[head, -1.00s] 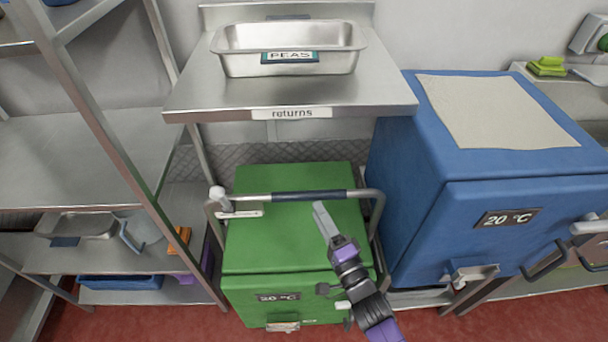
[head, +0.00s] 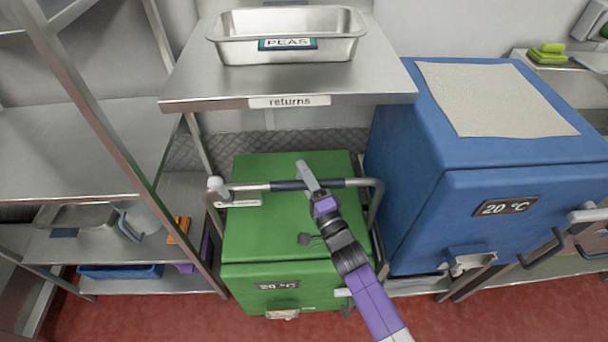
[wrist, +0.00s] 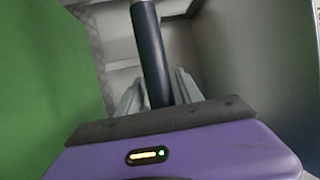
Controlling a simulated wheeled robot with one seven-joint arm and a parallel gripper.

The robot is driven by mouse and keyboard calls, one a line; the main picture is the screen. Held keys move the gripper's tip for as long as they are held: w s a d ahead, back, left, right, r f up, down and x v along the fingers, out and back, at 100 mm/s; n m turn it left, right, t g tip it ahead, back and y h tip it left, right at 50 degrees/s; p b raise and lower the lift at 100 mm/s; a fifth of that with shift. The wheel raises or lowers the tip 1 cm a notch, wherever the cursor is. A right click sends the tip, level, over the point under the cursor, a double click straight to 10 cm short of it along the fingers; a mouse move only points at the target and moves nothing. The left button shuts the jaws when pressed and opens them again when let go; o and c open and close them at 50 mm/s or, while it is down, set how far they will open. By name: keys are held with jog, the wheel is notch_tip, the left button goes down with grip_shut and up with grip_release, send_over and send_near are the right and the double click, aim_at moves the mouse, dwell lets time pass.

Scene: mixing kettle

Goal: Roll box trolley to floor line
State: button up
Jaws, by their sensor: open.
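The green box (head: 285,225) with a 20 °C display stands on its trolley below the returns shelf. The trolley's push handle (head: 360,183) is a grey bar with a dark blue grip, running across above the box lid. My gripper (head: 306,174) is open at the middle of the grip. In the wrist view the dark bar (wrist: 149,45) runs between the two grey fingers, and the fingers are not closed on it. I cannot tell whether either finger touches it. The trolley's wheels are hidden, and no floor line shows.
A blue box (head: 480,200) with a cloth on top stands close on the right. A metal rack (head: 90,110) stands close on the left. The returns shelf (head: 190,85) holds a steel PEAS pan (head: 225,50). Some red floor (head: 190,320) is clear in front.

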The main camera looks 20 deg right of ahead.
grip_shut()
dwell(1.3)
